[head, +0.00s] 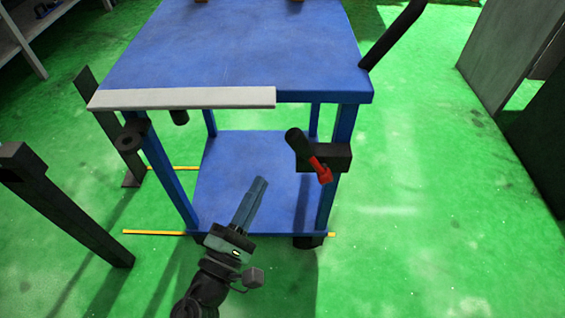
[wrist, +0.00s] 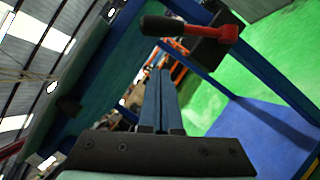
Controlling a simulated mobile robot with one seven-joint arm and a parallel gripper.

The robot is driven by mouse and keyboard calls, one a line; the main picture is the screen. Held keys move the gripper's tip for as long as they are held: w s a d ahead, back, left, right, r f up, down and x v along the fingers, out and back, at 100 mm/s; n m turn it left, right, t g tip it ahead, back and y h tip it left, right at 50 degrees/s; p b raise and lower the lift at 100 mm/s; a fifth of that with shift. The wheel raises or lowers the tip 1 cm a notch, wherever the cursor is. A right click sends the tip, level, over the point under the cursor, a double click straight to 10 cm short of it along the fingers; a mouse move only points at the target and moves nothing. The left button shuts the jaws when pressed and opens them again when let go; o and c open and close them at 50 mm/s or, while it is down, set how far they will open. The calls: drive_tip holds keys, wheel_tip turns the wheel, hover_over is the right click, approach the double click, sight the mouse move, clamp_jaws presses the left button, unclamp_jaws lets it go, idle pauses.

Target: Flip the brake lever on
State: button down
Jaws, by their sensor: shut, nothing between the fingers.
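The brake lever (head: 309,156) has a black grip and a red shaft. It is mounted on a dark block (head: 334,157) at the right front leg of a blue cart (head: 240,50). In the head view its black grip points up and left, and its red end is lower right. In the wrist view the lever (wrist: 190,28) lies nearly level across the top, grip to the left. My gripper (head: 261,182) is shut and empty, left of and below the lever in the head view. The fingertips (wrist: 161,72) sit apart from the lever in the wrist view.
The cart has a lower blue shelf (head: 225,165) and a grey strip (head: 180,98) along its top front edge. A black handle (head: 395,35) rises at the cart's right. A dark post and rail (head: 65,205) stand at left. Green floor is clear at right.

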sight(297, 149)
drive_tip(key=w+d+r, duration=0.2)
drive_tip(key=w+d, duration=0.2)
drive_tip(key=shift+w+d+r, duration=0.2)
drive_tip(key=shift+d+r, duration=0.15)
drive_tip(key=shift+r, duration=0.05)
drive_tip(key=shift+d+r+m+g+p, duration=0.5)
drive_tip(key=shift+d+r+m+p, duration=0.45)
drive_tip(key=shift+m+p, duration=0.35)
drive_tip(key=d+r+m+g+y+p, duration=0.1)
drive_tip(key=d+m+g+p, duration=0.2)
drive_tip(key=d+m+p, duration=0.4)
drive_tip(key=shift+d+r+y+p, duration=0.4)
drive_tip(key=shift+d+p, duration=1.15)
drive_tip(key=shift+p, duration=0.45)
drive_tip(key=shift+d+m, duration=0.1)
drive_tip(key=shift+m, duration=0.2)
